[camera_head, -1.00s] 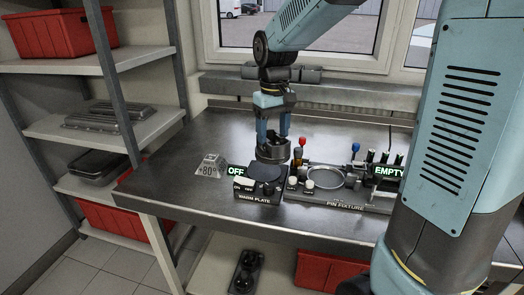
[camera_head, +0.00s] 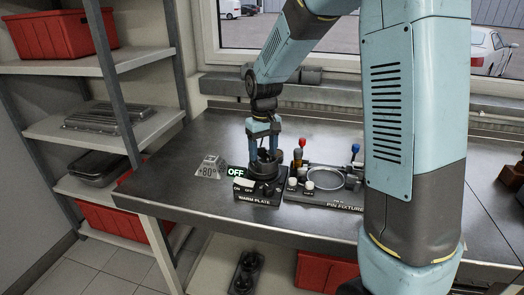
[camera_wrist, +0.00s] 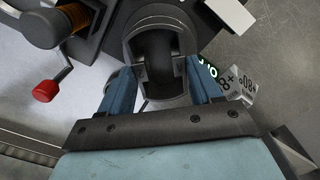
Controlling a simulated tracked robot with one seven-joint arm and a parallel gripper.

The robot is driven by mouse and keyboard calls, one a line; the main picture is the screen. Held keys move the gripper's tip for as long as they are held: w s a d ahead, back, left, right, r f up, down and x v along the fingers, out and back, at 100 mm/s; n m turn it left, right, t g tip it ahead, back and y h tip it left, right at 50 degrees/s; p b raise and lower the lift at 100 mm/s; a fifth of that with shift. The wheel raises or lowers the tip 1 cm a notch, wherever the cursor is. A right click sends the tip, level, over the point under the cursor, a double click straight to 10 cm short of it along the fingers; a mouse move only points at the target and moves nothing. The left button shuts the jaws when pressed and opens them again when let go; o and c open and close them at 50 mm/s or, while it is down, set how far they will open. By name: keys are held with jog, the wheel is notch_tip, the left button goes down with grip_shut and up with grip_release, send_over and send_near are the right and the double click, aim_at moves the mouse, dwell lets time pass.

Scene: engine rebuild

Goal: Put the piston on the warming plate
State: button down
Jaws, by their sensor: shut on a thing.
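The piston (camera_head: 264,168), a dark metal cup, is between the two blue fingers of my gripper (camera_head: 263,158) in the head view. The wrist view shows the fingers (camera_wrist: 160,82) on both sides of the piston (camera_wrist: 157,60), looking into its dark hollow. The warming plate (camera_head: 257,200) is a dark box labelled WARM PLATE with a green OFF display and a switch on its left. The piston is over the plate, very low; its lower edge blends with the dark plate top, so I cannot tell whether it touches.
The pin fixture (camera_head: 333,201), with a round ring, stands right beside the warming plate. Red- and blue-tipped parts rise behind it. A +80° sign (camera_head: 210,170) stands to the left. The metal bench (camera_head: 190,190) is clear at far left.

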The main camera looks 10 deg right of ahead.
jog(key=shift+f, duration=0.2)
jog(key=shift+c, duration=1)
grip_release()
notch_tip(320, 180, up, 12)
jog(key=s+d+r+m+t, duration=0.1)
jog(key=s+d+r, duration=0.25)
jog(key=s, duration=0.35)
jog(key=s+d+r+m+t, duration=0.1)
jog(key=s+d+r+t, duration=0.15)
jog(key=s+d, duration=0.3)
jog(key=s+d+m+t, duration=0.2)
jog(key=s+d, duration=0.1)
jog(key=s, duration=1)
jog(key=shift+s+d+f+m, duration=0.25)
jog(key=shift+d+f+m, duration=0.05)
jog(key=shift+d+f, duration=0.15)
